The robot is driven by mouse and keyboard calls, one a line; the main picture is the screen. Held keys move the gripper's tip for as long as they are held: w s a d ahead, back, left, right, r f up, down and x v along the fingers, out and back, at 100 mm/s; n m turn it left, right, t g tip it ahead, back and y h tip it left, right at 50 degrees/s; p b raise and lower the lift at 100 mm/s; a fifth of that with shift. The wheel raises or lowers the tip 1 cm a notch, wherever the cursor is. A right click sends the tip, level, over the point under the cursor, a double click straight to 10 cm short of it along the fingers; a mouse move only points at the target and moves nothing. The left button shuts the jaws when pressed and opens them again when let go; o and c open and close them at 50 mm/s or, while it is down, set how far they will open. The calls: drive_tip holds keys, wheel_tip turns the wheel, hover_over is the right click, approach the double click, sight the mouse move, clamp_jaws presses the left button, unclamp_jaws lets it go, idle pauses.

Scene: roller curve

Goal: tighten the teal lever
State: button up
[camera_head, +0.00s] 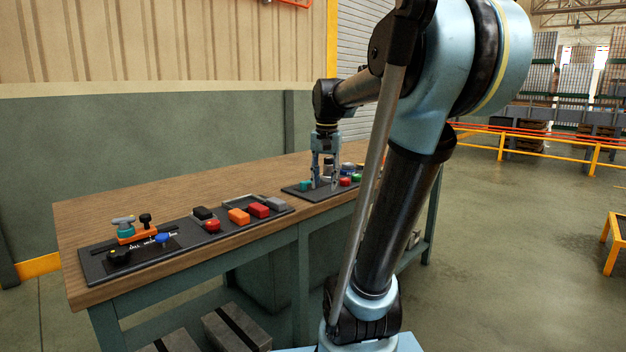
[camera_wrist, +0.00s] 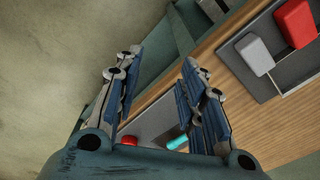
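A small teal part (camera_head: 305,186) sits on the dark board at the right part of the bench, beside my gripper's fingertips. A teal piece (camera_wrist: 177,141) also shows in the wrist view, partly hidden by my gripper's base and finger. Another teal part (camera_head: 122,222) stands on an orange fixture at the bench's left end. Which of the teal parts is the lever I cannot tell. My gripper (camera_head: 324,184) points down over the right board, and its two fingers (camera_wrist: 160,60) are apart with nothing seen between them. I cannot tell if it touches anything.
The right board also carries red (camera_head: 345,182) and green (camera_head: 356,177) parts close to my gripper. The middle board holds red (camera_head: 258,210), orange (camera_head: 239,216) and grey (camera_head: 275,203) blocks. A blue knob (camera_head: 162,238) is on the left board. Bare wood (camera_head: 180,194) lies behind the boards.

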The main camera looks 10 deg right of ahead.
drive_tip(key=w+r+m, duration=0.3)
drive_tip(key=w+r, duration=0.4)
drive_tip(key=w, duration=0.4)
wheel_tip(320, 180, up, 4)
drive_tip(key=m+g, duration=0.1)
drive_tip(key=m, duration=0.2)
hover_over(310, 183)
drive_tip(key=w+d, duration=0.2)
drive_tip(key=w, duration=0.1)
drive_tip(key=f, duration=1.7)
drive_tip(key=shift+s+a+f, duration=0.2)
drive_tip(key=shift+f, duration=0.05)
drive_tip(key=shift+c, duration=0.6)
clamp_jaws()
